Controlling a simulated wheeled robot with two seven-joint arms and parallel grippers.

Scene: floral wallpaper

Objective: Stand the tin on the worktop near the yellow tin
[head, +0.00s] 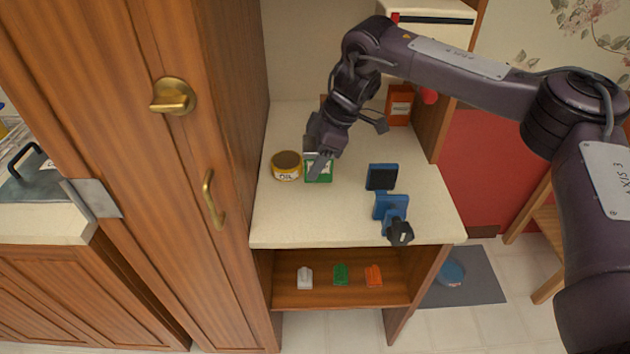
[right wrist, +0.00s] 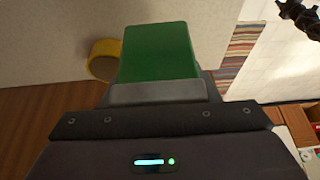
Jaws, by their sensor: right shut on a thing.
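The green tin (head: 319,173) is between the fingers of my right gripper (head: 320,158), which is shut on it. It is at the worktop (head: 285,220), just right of the round yellow tin (head: 286,172) marked OIL, with little or no gap in the head view. I cannot tell whether its base touches the worktop. In the right wrist view the green tin (right wrist: 160,52) fills the middle above the jaws, and part of the yellow tin (right wrist: 102,62) shows to its left. My left gripper is not in view.
Blue objects (head: 382,177) stand right of the tins, one with a black knob (head: 400,233). An orange-red box (head: 399,105) is at the back right. A tall wooden cupboard (head: 150,190) borders the left. The front left worktop is clear. Small items lie on the shelf (head: 320,297) below.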

